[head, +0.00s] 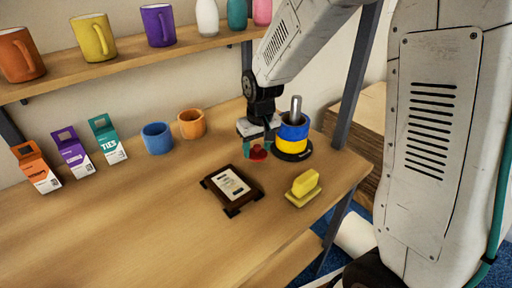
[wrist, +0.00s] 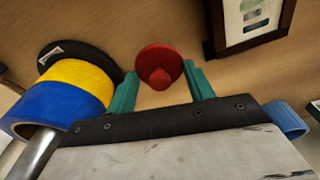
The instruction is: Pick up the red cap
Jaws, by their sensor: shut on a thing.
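The red cap (wrist: 160,62) is a round disc with a small knob, seen between the two teal fingers of my gripper (wrist: 162,88) in the wrist view. In the head view the red cap (head: 258,153) shows just below the fingers of my gripper (head: 258,146), left of the tape stand. My gripper is shut on the cap. I cannot tell whether the cap touches the table or is slightly above it.
Blue and yellow tape rolls (head: 291,138) stand on a spindle close right of my gripper. A dark frame (head: 211,184) and a yellow block (head: 305,184) lie in front. Blue (head: 157,138) and orange mugs (head: 191,124) stand left. The table's left front is clear.

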